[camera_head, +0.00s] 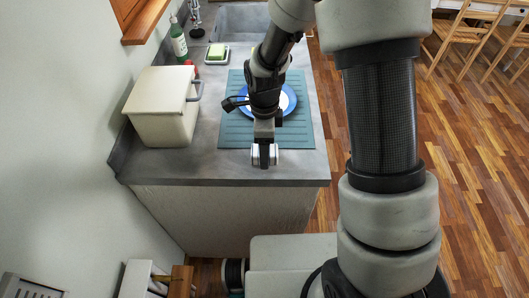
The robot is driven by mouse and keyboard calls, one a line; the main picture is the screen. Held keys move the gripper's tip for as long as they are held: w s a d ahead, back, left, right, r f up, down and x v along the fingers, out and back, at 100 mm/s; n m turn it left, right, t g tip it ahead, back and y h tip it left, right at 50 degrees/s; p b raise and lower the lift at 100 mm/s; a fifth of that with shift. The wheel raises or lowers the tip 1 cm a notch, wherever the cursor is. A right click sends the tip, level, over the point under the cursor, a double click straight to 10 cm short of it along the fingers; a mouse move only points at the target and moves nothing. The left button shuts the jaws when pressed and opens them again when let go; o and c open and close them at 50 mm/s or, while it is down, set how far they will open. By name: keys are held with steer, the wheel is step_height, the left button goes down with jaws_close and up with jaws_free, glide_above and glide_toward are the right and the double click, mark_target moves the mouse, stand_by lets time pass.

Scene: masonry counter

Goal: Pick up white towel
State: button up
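I cannot make out a white towel with certainty in the head view. My gripper (264,156) points down above the front edge of the grey counter, near the front of the teal mat. Its two fingers look apart, with nothing visible between them. A blue plate with a white middle (289,101) lies on the mat, partly hidden behind my arm. I cannot tell whether the white part is the plate's own surface or something on it.
A cream bin (160,110) with a dark handle stands left of the teal mat (237,130). Wooden chairs (470,35) stand at the upper right. The wooden floor at right is open.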

steer(key=shift+f, duration=0.7)
steer(key=c, duration=1.1)
step_height(320, 180, up, 10)
steer(key=shift+r, duration=0.1)
steer(key=shift+c, duration=0.2)
